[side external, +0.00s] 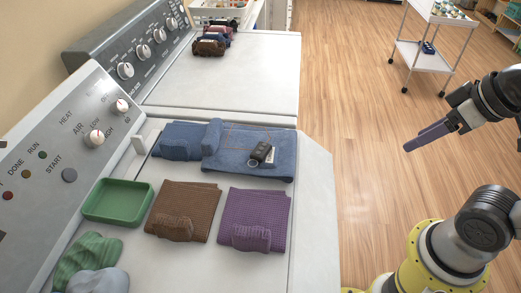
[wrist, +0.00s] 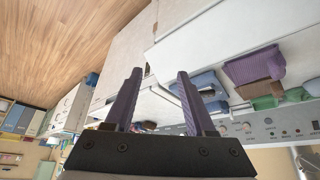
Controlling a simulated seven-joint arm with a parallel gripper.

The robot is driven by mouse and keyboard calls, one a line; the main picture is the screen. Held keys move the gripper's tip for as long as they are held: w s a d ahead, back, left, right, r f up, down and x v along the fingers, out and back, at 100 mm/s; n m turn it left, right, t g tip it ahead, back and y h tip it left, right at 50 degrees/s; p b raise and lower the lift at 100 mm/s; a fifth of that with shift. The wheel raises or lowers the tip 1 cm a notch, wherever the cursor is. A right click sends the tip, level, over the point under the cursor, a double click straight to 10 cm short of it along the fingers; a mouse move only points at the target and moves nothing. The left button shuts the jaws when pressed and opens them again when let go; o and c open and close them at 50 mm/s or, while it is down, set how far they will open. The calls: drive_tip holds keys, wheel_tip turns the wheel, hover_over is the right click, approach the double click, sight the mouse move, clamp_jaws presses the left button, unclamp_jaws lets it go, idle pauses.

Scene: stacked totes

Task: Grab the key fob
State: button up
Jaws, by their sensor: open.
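A dark key fob (side external: 262,152) with a metal ring lies on folded blue jeans (side external: 240,165) on top of the front machine in the side external view. My gripper (side external: 428,136) is at the right of that view, over the wood floor, well away from the fob and higher up. In the wrist view my gripper (wrist: 156,95) shows two purple fingers spread apart with nothing between them. The blue jeans also show in the wrist view (wrist: 208,84), but I cannot make out the fob there.
A brown folded cloth (side external: 190,205), a purple folded cloth (side external: 258,210) and a green tray (side external: 118,203) sit in front of the jeans. Control panels with knobs (side external: 97,137) rise at the left. A white cart (side external: 422,52) stands on the floor behind.

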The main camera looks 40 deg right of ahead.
drive_tip(key=shift+o, duration=1.3)
drive_tip(key=w+a+r+n+g+h, duration=0.2)
drive_tip(key=w+a+r+n, duration=0.1)
drive_tip(key=w+r+n, duration=0.95)
drive_tip(key=n+g+h, duration=0.1)
drive_tip(key=n+h, duration=0.1)
drive_tip(key=n, duration=0.7)
hover_over(260, 150)
drive_tip(key=s, duration=0.2)
wheel_tip(260, 150, down, 6)
drive_tip(key=a+f+n, duration=0.2)
drive_tip(key=a+f, duration=0.3)
drive_tip(key=shift+m+g, duration=0.25)
drive_tip(key=shift+g, duration=0.15)
drive_tip(key=x, duration=1.3)
drive_tip(key=shift+s+f, duration=0.15)
drive_tip(key=shift+f, duration=0.05)
